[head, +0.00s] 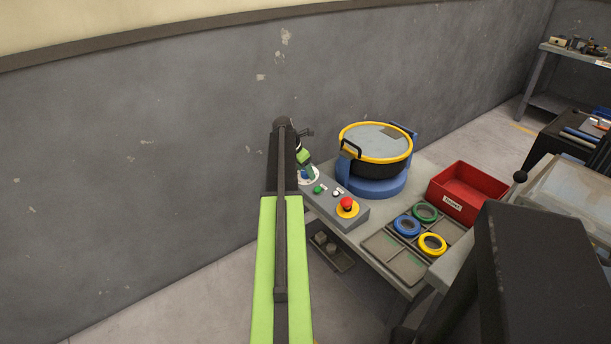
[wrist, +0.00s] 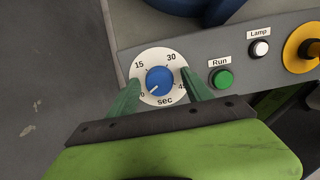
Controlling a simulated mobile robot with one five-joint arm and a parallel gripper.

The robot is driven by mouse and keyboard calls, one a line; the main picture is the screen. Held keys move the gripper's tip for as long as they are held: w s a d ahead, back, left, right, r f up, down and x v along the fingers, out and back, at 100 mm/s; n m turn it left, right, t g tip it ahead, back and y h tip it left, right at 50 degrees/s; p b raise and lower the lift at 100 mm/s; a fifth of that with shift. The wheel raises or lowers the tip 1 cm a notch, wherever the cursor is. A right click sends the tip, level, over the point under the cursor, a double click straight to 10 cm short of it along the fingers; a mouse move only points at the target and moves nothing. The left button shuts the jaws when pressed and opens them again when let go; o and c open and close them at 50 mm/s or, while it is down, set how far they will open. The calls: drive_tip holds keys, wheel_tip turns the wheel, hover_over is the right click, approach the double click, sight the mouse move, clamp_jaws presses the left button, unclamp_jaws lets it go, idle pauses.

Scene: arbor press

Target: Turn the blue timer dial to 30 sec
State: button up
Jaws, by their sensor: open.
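The blue timer dial (wrist: 160,80) sits in the middle of a white round scale (wrist: 158,58) marked 0, 15, 30, 45 and "sec". Its white pointer line points to the lower left, at about the 0 mark. The 30 mark is at the upper right. My gripper (wrist: 161,76) is open, with one green finger on the left and one on the right of the dial, both apart from the blue knob. I cannot tell the fingertips' height over the panel. In the head view my gripper (head: 308,164) is at the panel's far left end, partly hiding the dial (head: 305,175).
Right of the dial are the green Run button (wrist: 222,78), the white Lamp (wrist: 260,48) and a red button (head: 347,203) on yellow. A blue-based round drum (head: 375,165) stands behind the panel. A red bin (head: 468,190) and a tray of coloured rings (head: 385,245) stand right.

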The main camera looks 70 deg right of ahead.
clamp_jaws()
drive_tip(key=shift+d+r, duration=0.1)
drive_tip(key=shift+d, duration=0.05)
idle(0.4)
